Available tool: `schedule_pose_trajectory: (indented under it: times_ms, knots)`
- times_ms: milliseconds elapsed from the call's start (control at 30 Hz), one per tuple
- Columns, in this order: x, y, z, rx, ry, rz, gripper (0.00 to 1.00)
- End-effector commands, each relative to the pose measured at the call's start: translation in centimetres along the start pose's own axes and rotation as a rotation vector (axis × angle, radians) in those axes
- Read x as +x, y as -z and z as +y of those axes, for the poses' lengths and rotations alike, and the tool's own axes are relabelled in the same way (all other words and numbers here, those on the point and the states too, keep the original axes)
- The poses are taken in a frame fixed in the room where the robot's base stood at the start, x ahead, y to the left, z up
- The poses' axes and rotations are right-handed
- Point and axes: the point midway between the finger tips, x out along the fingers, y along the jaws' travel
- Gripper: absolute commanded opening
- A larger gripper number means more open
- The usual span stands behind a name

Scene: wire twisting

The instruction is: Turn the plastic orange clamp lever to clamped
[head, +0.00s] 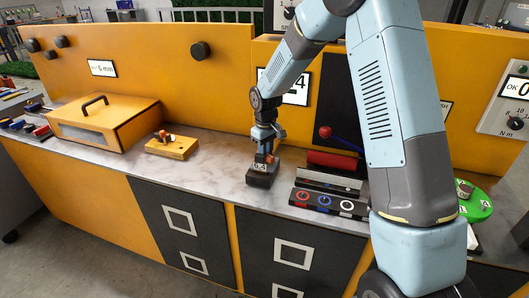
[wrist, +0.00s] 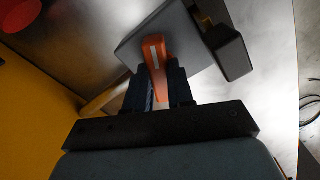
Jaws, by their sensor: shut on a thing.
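The orange clamp lever (wrist: 154,50), with a pale stripe along it, stands between my gripper's fingers in the wrist view. My gripper (wrist: 160,85) is shut on it, one dark finger on each side. Behind the lever is a flat grey surface (wrist: 185,35) of the clamp body. In the head view my gripper (head: 267,150) points down over a small dark device (head: 261,180) marked 6.4 on the counter, with a little orange showing at the fingertips. The lever's lower part is hidden by the fingers and device, so its exact angle is hard to tell.
A wooden block (head: 172,148) with an orange part stands left of my gripper, beside a yellow box (head: 103,122). A dark panel (head: 330,202) with coloured rings lies to the right, before a red cylinder (head: 331,162). The grey counter between block and device is clear.

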Motion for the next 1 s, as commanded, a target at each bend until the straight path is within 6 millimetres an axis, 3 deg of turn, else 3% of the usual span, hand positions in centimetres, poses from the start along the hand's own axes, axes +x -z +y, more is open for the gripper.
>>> schedule_pose_trajectory:
  times_ms: [1000]
  knots:
    - [-0.28,0.22,0.42,0.922,-0.001,0.012,0.00]
